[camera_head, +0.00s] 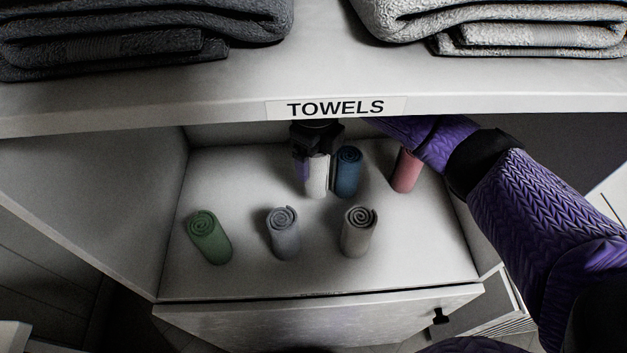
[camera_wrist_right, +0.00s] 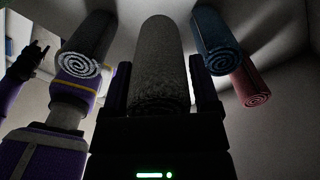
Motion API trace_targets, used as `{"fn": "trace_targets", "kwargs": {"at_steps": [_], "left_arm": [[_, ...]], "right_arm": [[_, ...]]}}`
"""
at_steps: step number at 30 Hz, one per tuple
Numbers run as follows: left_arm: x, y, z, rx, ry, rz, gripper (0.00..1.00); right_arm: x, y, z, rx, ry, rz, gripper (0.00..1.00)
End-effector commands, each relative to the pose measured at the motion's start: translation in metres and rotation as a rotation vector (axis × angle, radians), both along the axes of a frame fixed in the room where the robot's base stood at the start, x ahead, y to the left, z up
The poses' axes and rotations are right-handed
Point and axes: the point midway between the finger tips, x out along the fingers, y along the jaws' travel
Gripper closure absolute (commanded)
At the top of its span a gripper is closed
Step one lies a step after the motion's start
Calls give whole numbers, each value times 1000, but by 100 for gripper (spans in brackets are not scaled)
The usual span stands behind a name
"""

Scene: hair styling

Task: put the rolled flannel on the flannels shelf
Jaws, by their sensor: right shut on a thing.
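My right gripper (camera_head: 317,158) reaches under the TOWELS board into the white compartment below. It is shut on a light grey rolled flannel (camera_head: 317,178), which stands upright beside the blue roll, at the back. In the right wrist view the held flannel (camera_wrist_right: 160,60) sits between the two fingers (camera_wrist_right: 157,85). I cannot tell whether its lower end touches the shelf floor (camera_head: 235,165). A dark gripper-like shape (camera_wrist_right: 28,65) shows at the left of the wrist view. It may be my left gripper, but its jaws are unclear.
The blue roll (camera_head: 348,170) is close to the held one; a pink roll (camera_head: 406,170) stands further right. Green (camera_head: 208,238), grey (camera_head: 284,232) and beige (camera_head: 358,232) rolls stand in front. The back left floor is clear. The TOWELS board (camera_head: 180,98) overhangs the compartment.

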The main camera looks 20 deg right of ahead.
Motion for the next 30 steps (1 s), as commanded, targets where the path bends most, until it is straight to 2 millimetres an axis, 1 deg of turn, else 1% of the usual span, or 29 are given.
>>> {"fn": "trace_targets", "kwargs": {"at_steps": [1,3,8,13,15,19,24,25,26,27,30], "left_arm": [[0,1,-5,2,4,0,47],[0,2,-9,4,6,0,47],[1,2,-14,6,10,0,47],[-3,3,-30,9,28,2,47],[-5,3,-37,10,35,4,47],[-4,1,-33,7,34,6,47],[-5,-2,-35,3,36,8,47],[-5,-2,-34,3,36,8,47],[-5,-2,-34,3,36,8,47],[-5,-2,-34,3,37,9,47],[-7,-2,-34,3,39,8,47]], "right_arm": [[7,-2,-4,1,2,-1,80],[5,-1,-16,2,4,1,80],[4,-1,-29,1,4,1,80],[4,-1,-67,0,6,0,80],[7,-2,-76,2,5,0,80],[8,-2,-71,0,1,1,80],[8,-2,-74,0,1,1,80],[8,-2,-73,-1,1,1,15],[8,-2,-73,-1,1,1,9],[8,-2,-72,-1,1,1,7],[8,-2,-72,-1,1,1,7]]}}
